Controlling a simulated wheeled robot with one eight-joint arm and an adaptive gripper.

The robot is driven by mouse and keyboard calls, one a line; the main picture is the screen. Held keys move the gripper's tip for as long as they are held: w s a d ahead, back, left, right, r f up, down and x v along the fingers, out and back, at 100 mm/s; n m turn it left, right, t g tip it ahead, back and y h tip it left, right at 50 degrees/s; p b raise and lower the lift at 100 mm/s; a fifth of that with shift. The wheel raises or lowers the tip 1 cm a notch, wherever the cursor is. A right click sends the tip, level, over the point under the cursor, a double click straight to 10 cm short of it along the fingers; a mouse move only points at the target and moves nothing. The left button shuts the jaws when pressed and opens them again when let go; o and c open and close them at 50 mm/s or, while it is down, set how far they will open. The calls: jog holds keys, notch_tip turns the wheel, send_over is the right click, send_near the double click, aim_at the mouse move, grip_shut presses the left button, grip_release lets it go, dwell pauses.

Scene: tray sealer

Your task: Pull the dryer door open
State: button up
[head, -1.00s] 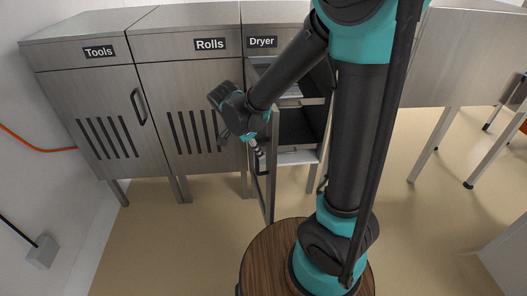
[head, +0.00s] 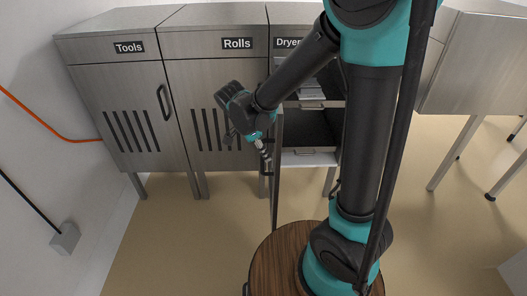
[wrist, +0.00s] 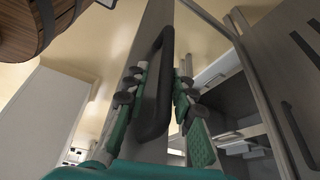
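The dryer door (head: 277,190) stands swung out from the cabinet under the "Dryer" label (head: 288,43) and shows almost edge-on in the head view. Its black bar handle (wrist: 158,100) runs up the middle of the wrist view, on the door's face (wrist: 155,25). My gripper (head: 265,158) is at the handle; in the wrist view its fingers (wrist: 162,72) lie on either side of the bar. A gap shows between the bar and the right finger, so the fingers look open around it. In the head view the handle is small and partly hidden by my gripper.
The dryer interior (head: 310,125) shows shelves behind my arm. Closed Tools (head: 115,110) and Rolls (head: 215,75) cabinets stand to the left. A round wooden top (head: 275,262) is near the door's lower end. Floor is clear at left front.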

jog(key=shift+o, duration=0.4)
jog(key=shift+w, duration=0.15)
jog(key=v, duration=1.2)
